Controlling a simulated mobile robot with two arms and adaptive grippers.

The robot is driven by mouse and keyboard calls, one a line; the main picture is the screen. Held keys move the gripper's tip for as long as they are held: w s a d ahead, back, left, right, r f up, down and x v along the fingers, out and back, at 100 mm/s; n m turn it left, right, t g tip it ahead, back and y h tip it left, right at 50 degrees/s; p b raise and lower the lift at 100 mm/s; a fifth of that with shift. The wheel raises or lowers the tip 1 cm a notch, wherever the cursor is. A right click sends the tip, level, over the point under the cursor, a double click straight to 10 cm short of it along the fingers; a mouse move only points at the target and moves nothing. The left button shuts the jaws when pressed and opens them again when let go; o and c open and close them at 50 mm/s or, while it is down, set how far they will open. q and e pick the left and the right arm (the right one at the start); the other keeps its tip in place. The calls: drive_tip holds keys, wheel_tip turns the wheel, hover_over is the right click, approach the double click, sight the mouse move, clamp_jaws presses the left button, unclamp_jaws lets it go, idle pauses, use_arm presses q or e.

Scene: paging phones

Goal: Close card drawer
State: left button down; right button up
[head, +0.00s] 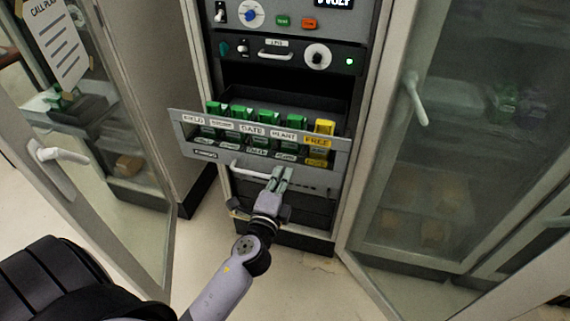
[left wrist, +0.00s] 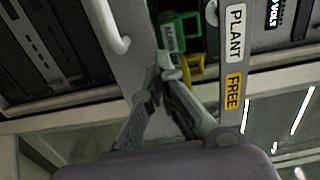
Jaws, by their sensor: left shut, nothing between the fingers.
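The card drawer (head: 240,136) is pulled out of the grey rack in the head view. Its front has a white bar handle (head: 250,172) and a row of labels, among them GATE, PLANT and FREE. Green cards (head: 242,113) and a yellow card (head: 324,128) stand in it. My left gripper (head: 281,176) is shut and empty, with its fingertips at the drawer front, right of the handle; contact is unclear. In the left wrist view the shut fingers (left wrist: 168,72) show beside the drawer front (left wrist: 138,50) and its handle (left wrist: 108,28). My right gripper is not in view.
Above the drawer is a panel with knobs and a switch (head: 290,53). Open glass doors (head: 90,190) flank the rack on the left, with another glass door (head: 420,150) on the right. The pale floor (head: 300,285) in front is clear apart from my arm.

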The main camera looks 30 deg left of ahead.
use_arm(q)
drive_tip(key=shift+x, duration=1.2)
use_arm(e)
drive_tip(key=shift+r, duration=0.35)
